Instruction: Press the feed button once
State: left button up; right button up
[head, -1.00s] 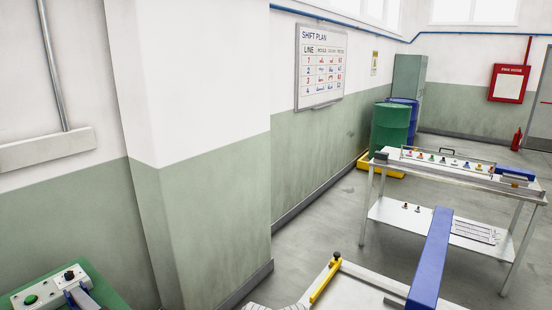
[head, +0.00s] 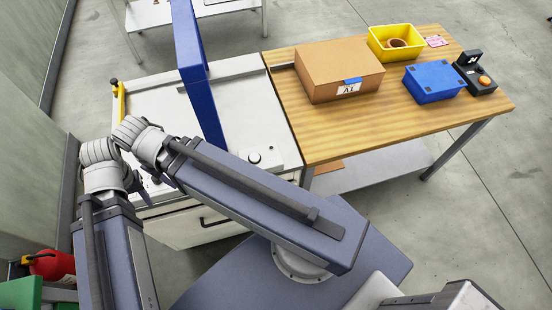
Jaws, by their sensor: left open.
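My left gripper (head: 152,186) shows only in part, as small grey pieces behind my left arm's bent joints, over the front left of the white gantry machine (head: 160,95). Its jaws are open, and much of it is hidden. No button labelled feed can be read. A black round knob or button (head: 254,158) sits on a pale plate at the machine's front right, apart from the gripper. A black device with an orange button (head: 484,80) stands at the right end of the wooden table. My right gripper is not in view.
The blue gantry beam (head: 188,45) crosses the machine. The wooden table (head: 330,140) holds a cardboard box (head: 335,66), a yellow bin (head: 380,48) and a blue box (head: 433,80). A red fire extinguisher (head: 50,264) is low left. Floor at right is clear.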

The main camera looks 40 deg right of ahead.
aim_at(254, 158)
jog(key=z, duration=1.3)
